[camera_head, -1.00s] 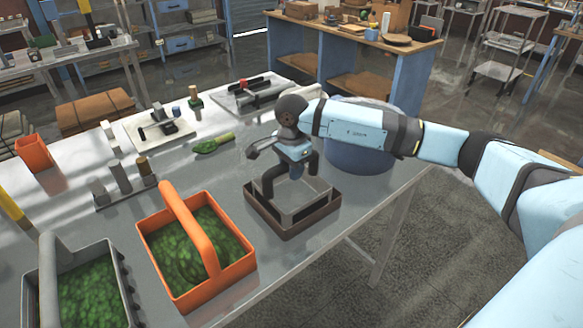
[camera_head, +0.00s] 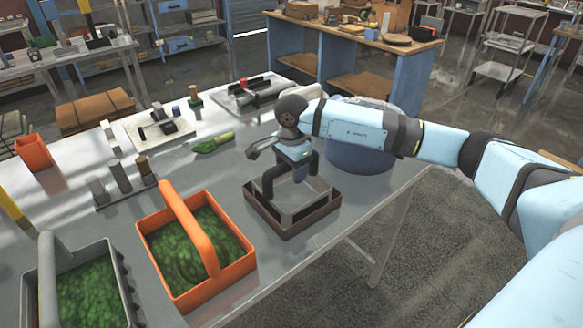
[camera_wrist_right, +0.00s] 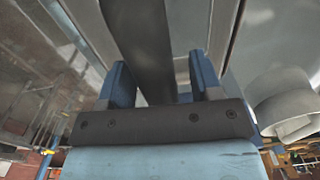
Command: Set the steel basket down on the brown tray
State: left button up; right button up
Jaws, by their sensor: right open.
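The steel basket (camera_head: 307,195) sits inside the brown tray (camera_head: 292,229) on the metal table, upright as far as I can see. Its dark handle (camera_head: 267,184) arches up to my right gripper (camera_head: 297,168). In the right wrist view the handle (camera_wrist_right: 142,40) runs as a dark band between the two blue fingers of the right gripper (camera_wrist_right: 163,80). The fingers stand apart, with a visible gap at the right finger; the handle lies nearer the left finger. The gripper hides part of the handle and basket. My left gripper is not in view.
An orange basket (camera_head: 238,270) and a grey basket (camera_head: 130,295), both with green contents, stand left of the tray. A blue round tub (camera_head: 358,155) is behind my right wrist. Small blocks and tools lie farther back. The table's right edge is close to the tray.

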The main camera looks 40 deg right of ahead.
notch_tip(320, 180, up, 14)
jog(key=b, duration=0.1)
